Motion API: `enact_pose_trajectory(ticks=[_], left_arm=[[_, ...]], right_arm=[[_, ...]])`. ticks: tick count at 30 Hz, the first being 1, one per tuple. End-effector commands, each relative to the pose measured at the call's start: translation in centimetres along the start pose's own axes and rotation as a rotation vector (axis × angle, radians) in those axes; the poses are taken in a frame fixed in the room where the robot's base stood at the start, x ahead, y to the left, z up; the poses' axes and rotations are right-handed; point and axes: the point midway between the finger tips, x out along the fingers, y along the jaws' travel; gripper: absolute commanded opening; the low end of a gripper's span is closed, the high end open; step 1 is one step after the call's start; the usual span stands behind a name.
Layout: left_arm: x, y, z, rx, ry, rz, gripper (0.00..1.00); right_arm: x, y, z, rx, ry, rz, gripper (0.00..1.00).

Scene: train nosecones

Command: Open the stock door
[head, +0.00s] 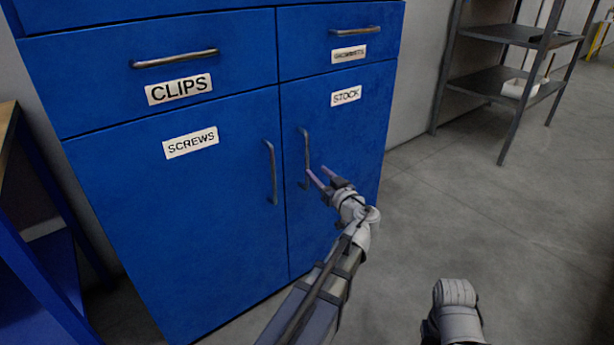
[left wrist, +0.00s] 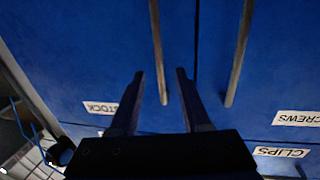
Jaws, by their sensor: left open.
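The blue stock door (head: 350,128) is the right-hand lower door of the cabinet and is closed. Its label STOCK (head: 346,96) is near the top, and its upright bar handle (head: 305,150) is by the left edge. My left gripper (head: 316,177) is open near the handle's lower end. In the left wrist view, the stock handle (left wrist: 157,45) runs between the lines of the two open fingers (left wrist: 159,75). No finger is closed on it, and I cannot tell how deep it sits between them. My right gripper is not visible.
The closed screws door (head: 180,215) with its own upright handle (head: 271,172) is just left. Closed drawers labelled CLIPS (head: 178,89) and another blurred word are above. A grey shelf rack (head: 510,85) stands back right. The floor (head: 480,200) right of the cabinet is clear.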

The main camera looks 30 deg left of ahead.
Motion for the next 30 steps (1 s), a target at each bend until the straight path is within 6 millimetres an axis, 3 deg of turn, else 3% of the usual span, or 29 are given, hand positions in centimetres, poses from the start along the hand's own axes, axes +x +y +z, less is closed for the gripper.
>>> enact_pose_trajectory(ticks=[8, 21, 30], left_arm=[[0.7, 0.1, 0.0, -0.007, 0.012, 0.003, 0.47], [6.8, 0.2, 0.0, -0.006, 0.011, 0.002, 0.47], [8.0, 0.1, 0.0, -0.006, 0.011, 0.003, 0.47]], right_arm=[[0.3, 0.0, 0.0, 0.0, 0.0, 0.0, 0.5], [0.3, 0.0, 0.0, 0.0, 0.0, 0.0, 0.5], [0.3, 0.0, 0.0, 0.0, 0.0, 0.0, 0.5]])
